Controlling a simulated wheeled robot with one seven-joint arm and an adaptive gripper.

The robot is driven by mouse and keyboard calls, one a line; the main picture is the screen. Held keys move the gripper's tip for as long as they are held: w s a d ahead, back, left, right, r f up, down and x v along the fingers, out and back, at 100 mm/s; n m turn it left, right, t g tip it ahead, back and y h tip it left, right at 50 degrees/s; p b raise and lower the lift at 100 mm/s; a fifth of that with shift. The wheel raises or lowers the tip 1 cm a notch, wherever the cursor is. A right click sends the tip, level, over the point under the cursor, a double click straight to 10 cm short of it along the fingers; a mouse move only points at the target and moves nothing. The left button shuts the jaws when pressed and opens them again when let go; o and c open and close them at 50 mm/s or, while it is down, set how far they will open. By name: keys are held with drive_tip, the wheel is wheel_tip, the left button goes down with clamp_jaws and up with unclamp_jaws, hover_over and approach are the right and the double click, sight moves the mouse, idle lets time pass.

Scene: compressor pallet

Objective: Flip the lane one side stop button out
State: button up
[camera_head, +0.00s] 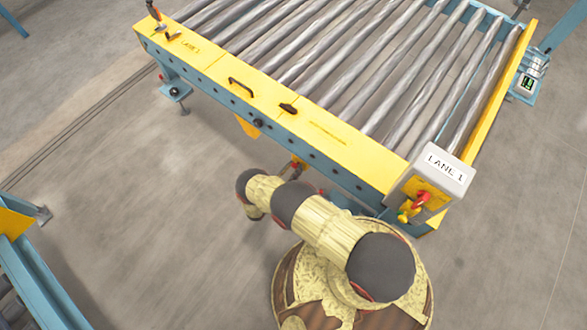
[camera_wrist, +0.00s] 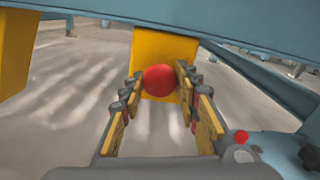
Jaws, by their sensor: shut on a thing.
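The red stop button (camera_wrist: 160,79) is a round red knob on the front of a yellow box (camera_wrist: 168,48) in the middle of the wrist view. My gripper (camera_wrist: 160,84) has one finger on each side of the button and is shut on it. In the head view my gripper (camera_head: 298,165) is low beside the conveyor's yellow side rail, partly hidden by my arm. The button cannot be made out clearly there. The grey LANE 1 box (camera_head: 450,168) stands at the rail's right end.
The roller conveyor (camera_head: 330,65) with its yellow side rail (camera_head: 330,137) fills the upper head view. A blue beam (camera_wrist: 200,28) crosses above my gripper in the wrist view. A red and yellow fitting (camera_head: 422,198) is on the LANE 1 box. Open floor (camera_head: 150,200) lies to the left.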

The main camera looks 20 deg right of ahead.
clamp_jaws()
drive_tip(key=shift+s+a, duration=0.35)
drive_tip(key=shift+a, duration=0.15)
drive_tip(key=o, duration=0.9)
unclamp_jaws()
drive_tip(key=shift+a, duration=0.1)
